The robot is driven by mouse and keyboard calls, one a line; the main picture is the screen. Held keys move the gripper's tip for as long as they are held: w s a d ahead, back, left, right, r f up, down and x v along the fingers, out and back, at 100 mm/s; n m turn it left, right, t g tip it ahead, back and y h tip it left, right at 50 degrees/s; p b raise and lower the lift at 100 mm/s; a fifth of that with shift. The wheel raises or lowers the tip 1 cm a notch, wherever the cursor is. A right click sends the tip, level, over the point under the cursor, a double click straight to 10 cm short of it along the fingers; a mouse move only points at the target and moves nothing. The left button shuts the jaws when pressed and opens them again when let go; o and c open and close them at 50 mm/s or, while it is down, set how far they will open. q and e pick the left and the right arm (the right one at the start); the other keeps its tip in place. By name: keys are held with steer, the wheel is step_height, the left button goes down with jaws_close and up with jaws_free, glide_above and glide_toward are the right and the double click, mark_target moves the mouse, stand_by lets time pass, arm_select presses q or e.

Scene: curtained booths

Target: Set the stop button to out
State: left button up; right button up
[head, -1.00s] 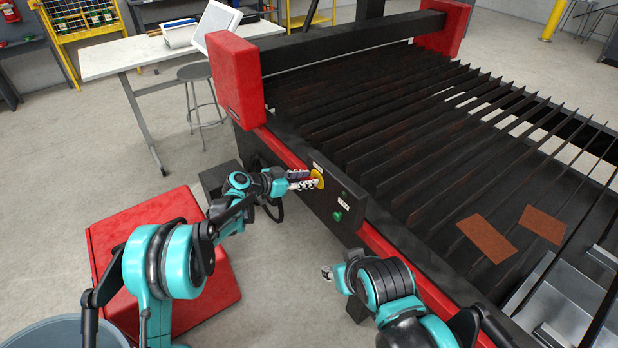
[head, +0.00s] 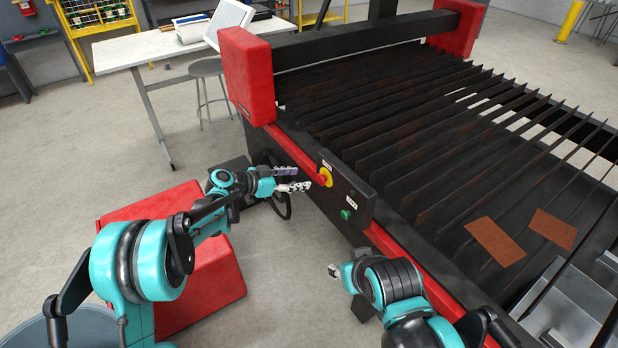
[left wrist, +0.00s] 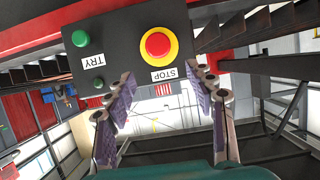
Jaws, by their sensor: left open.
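The stop button (head: 326,177) is a red knob on a yellow ring, on the black control panel (head: 352,195) at the front of the cutting table. In the left wrist view the red knob (left wrist: 158,45) faces me above the STOP label, and I cannot tell its depth setting. My left gripper (head: 296,178) is open and empty, just left of the button and apart from it. In the left wrist view its two fingers (left wrist: 165,88) stand either side below the button. My right gripper (head: 334,271) is low in front of the machine; its fingers are too small to read.
A green button (head: 346,214) with a TRY label is on the same panel. The slatted table bed (head: 420,130) lies behind, with two rusty plates (head: 495,241). A red box (head: 190,268) stands on the floor under my left arm. A stool (head: 208,85) and white workbench (head: 150,50) are behind.

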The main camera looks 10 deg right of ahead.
arm_select(q)
steer(key=v, duration=0.4)
steer(key=shift+s+a+r, duration=0.1)
steer(key=shift+a, duration=0.25)
steer(key=s+a+r+n+t+y, duration=0.1)
steer(key=s+a+r+n+y, duration=0.2)
steer(key=s+a, duration=0.35)
steer(key=s+a+r+n+y, duration=0.3)
steer(key=s+a+n, duration=0.15)
steer(key=s, duration=0.35)
steer(key=s+a+f+n+y, duration=0.2)
steer(key=s+a+n+y, duration=0.1)
steer(key=s+a, duration=0.4)
steer(key=s+a+f+n+t+y, duration=0.1)
steer(key=s+a+f+n+y, duration=0.1)
steer(key=s+a, duration=0.6)
steer(key=s+n+y, duration=0.1)
steer(key=s, duration=0.2)
steer(key=shift+a+f+t+y, duration=0.2)
steer(key=shift+a+t+y, duration=0.1)
steer(key=shift+n, duration=0.25)
